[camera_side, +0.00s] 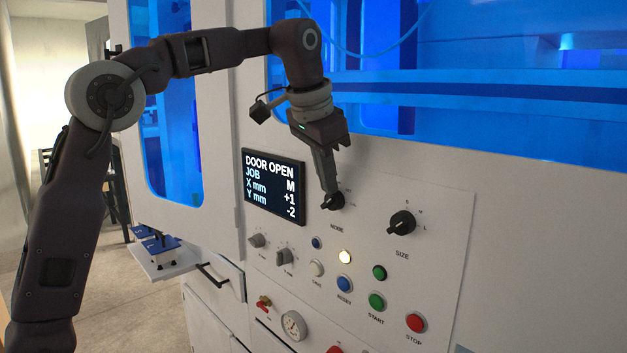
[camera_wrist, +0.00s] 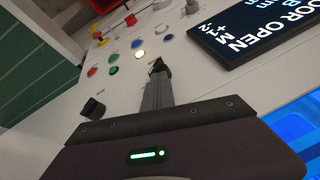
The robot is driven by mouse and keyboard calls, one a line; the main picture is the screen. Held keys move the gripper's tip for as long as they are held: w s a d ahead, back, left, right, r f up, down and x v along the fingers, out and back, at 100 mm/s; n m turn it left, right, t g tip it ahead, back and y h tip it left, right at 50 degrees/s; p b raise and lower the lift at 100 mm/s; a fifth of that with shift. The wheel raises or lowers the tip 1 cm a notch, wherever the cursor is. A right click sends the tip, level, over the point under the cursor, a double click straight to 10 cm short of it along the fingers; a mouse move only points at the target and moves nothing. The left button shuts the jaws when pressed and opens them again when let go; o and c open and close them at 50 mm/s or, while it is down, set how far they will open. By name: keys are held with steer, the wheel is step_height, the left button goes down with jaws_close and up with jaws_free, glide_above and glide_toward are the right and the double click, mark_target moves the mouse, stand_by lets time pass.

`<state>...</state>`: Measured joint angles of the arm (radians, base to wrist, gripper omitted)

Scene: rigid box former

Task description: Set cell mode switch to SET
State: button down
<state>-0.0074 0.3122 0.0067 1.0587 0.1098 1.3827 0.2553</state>
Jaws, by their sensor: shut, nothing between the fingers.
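The black mode switch (camera_side: 334,201) sits above the MODE label on the white control panel, right of the display. My gripper (camera_side: 328,188) is shut, and its fingertips are at the mode switch, covering part of it. In the wrist view the shut fingers (camera_wrist: 157,80) reach to the black knob (camera_wrist: 157,67) at their tips. I cannot tell whether they touch it or which position its pointer is at. The display (camera_side: 273,185) reads DOOR OPEN, JOB M, X mm +1, Y mm -2.
The SIZE knob (camera_side: 401,223) is to the right. Below are two small knobs, a lit white lamp (camera_side: 344,257), several coloured buttons such as red STOP (camera_side: 415,322), and a gauge (camera_side: 294,325). A blue-lit window (camera_side: 490,80) is above the panel.

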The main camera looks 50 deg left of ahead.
stand_by(0.3)
steer(key=a+v, duration=0.1)
steer(key=v, duration=0.7)
steer(key=s, duration=0.5)
steer(key=s+d+f+n+t+h, duration=0.1)
steer(key=s+d+f+n, duration=0.1)
steer(key=s+f, duration=1.8)
steer(key=s+d, duration=0.1)
steer(key=s, duration=0.1)
steer(key=shift+s+n, duration=0.3)
steer(key=shift+n, duration=0.1)
